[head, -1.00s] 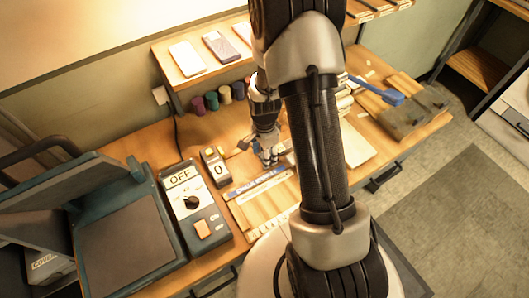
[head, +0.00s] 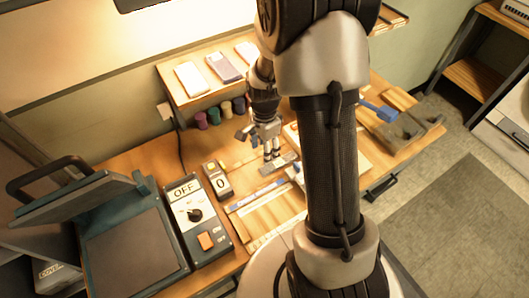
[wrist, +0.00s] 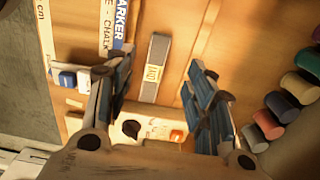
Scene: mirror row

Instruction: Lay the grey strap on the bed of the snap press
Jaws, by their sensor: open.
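The grey strap (wrist: 156,60), with a small pale label at its middle, lies flat on the wooden bench. It also shows in the head view (head: 280,163). My gripper (wrist: 158,72) is open, its two blue-grey fingers apart on either side of the strap in the wrist view. In the head view my gripper (head: 272,156) points down just over the strap; I cannot tell the exact gap. No part is clearly marked as the snap press. A grey block unit (head: 407,123) with a blue handle (head: 378,111) stands at the right, partly behind my arm.
A teal machine (head: 132,255) with a raised lid stands at the left, beside a control box (head: 197,217) reading OFF. Coloured spools (head: 213,115) line the back under a shelf (head: 207,95). A ruler (head: 257,190) lies in front.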

